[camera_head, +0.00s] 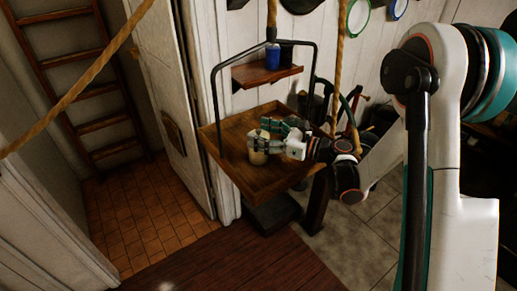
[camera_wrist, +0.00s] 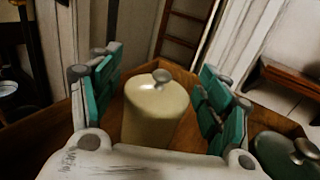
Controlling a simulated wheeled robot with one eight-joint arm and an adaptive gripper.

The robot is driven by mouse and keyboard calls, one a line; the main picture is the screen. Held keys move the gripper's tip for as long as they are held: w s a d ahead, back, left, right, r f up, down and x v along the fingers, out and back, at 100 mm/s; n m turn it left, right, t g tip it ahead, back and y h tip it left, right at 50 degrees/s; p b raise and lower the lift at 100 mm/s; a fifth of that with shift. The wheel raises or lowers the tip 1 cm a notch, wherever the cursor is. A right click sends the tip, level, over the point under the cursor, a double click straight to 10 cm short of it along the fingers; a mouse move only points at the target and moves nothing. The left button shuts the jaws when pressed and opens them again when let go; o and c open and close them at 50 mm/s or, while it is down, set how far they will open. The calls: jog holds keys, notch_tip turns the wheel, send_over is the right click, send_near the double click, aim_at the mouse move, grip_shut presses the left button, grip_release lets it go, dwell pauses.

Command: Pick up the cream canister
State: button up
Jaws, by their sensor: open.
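The cream canister (camera_wrist: 155,108) has a domed lid with a round metal knob and stands upright on a wooden tray (camera_head: 235,178). My gripper (camera_wrist: 160,92) is open, with its two green-padded fingers on either side of the canister. In the wrist view there are gaps between the pads and the canister. In the head view the canister (camera_head: 257,157) is small and partly hidden behind my gripper (camera_head: 268,133).
A dark green lidded pot (camera_wrist: 288,155) stands at the right in the wrist view. The tray has a raised rim and a dark metal hoop frame (camera_head: 216,100). A rope (camera_head: 338,65) hangs close to my arm. A small shelf (camera_head: 266,74) holds a blue container (camera_head: 272,56).

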jog(key=b+x, duration=0.1)
jog(key=x, duration=0.4)
jog(key=shift+w+a+b, duration=0.1)
jog(key=shift+b, duration=0.3)
grip_shut()
